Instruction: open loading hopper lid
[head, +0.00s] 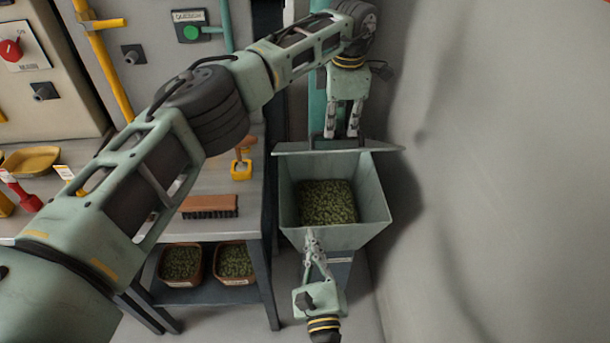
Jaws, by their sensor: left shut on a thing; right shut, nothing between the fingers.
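The loading hopper (378,212) is a grey-green square funnel, filled inside with green pellets (328,203). Its lid (292,148) stands raised at the hopper's far edge, seen nearly edge-on, and the opening is uncovered. My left gripper (342,132) is at the lid's top, shut on the dark lid handle (330,122). My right gripper (312,238) is shut and empty at the hopper's near wall; I cannot tell whether it touches the wall.
A workbench (255,205) at left bears a brush (210,206), a yellow scoop (241,170) and a yellow tray (30,160). Pellet-filled bins (234,262) stand on its lower shelf. A grey wall (500,180) bounds the right side. A green button box (190,30) is at the back.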

